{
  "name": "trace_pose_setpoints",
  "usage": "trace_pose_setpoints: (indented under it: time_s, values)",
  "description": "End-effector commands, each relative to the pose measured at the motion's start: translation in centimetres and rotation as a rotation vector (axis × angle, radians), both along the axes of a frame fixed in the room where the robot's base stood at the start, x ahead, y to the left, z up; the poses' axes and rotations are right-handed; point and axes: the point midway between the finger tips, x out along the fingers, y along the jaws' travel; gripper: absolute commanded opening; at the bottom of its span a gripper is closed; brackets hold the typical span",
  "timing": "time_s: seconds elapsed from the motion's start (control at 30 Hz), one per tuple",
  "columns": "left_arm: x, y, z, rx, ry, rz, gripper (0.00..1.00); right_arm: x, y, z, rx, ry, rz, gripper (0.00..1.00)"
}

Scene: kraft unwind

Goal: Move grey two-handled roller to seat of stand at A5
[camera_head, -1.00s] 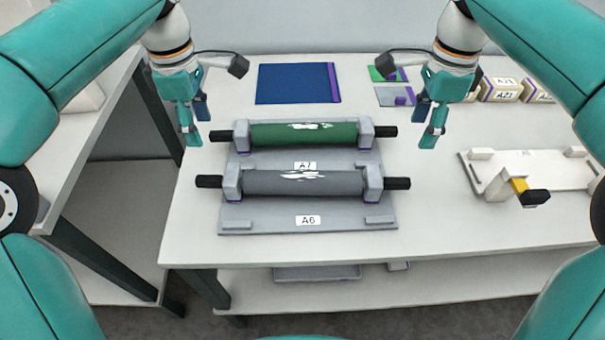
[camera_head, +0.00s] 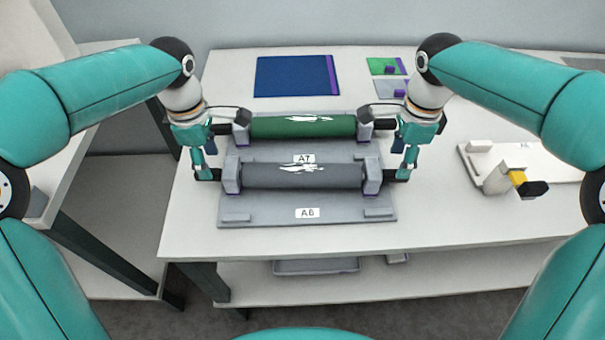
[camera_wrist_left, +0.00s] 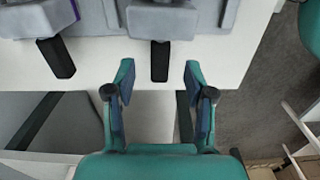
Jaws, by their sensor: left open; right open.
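The grey two-handled roller (camera_head: 275,178) lies across the stand labelled A6 (camera_head: 260,215), with a black handle out at each end. My left gripper (camera_head: 206,172) is open at its left handle. In the left wrist view that handle (camera_wrist_left: 160,62) lies between the spread fingertips of the left gripper (camera_wrist_left: 159,72), with a gap on both sides. My right gripper (camera_head: 404,172) is open at the right handle (camera_head: 390,175), and its fingers partly overlap the handle. I cannot tell whether either gripper touches the roller. No label A5 is readable in view.
A green roller (camera_head: 280,128) lies on the stand labelled A7 just behind. A white stand (camera_head: 535,162) with a yellow and black part is at the right. A blue mat (camera_head: 290,76) and small green and grey mats lie at the back. The table front is clear.

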Motion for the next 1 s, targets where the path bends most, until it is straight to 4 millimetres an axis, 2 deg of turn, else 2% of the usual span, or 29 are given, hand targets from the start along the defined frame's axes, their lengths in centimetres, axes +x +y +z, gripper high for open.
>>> trace_pose_setpoints:
  time_s: [0.1,0.3,0.5,0.77,1.0]
  values:
    - [-0.1,0.1,-2.3,0.001,0.004,0.002,0.54,-0.1,0.0,-2.3,-0.002,0.004,0.000,0.54]
    - [0.0,0.0,-4.7,0.001,0.002,0.001,0.54,0.0,0.0,-4.6,-0.001,0.001,0.000,0.54]
    - [0.0,0.1,-5.5,0.000,0.000,0.001,0.54,0.0,0.0,-5.5,-0.001,0.000,0.000,0.54]
    - [0.0,0.0,-5.6,0.000,0.000,0.001,0.54,0.0,0.0,-5.6,-0.001,-0.001,0.000,0.54]
    - [0.0,0.0,-5.5,0.000,0.000,0.001,0.14,0.0,0.0,-5.5,-0.001,-0.001,0.000,0.14]
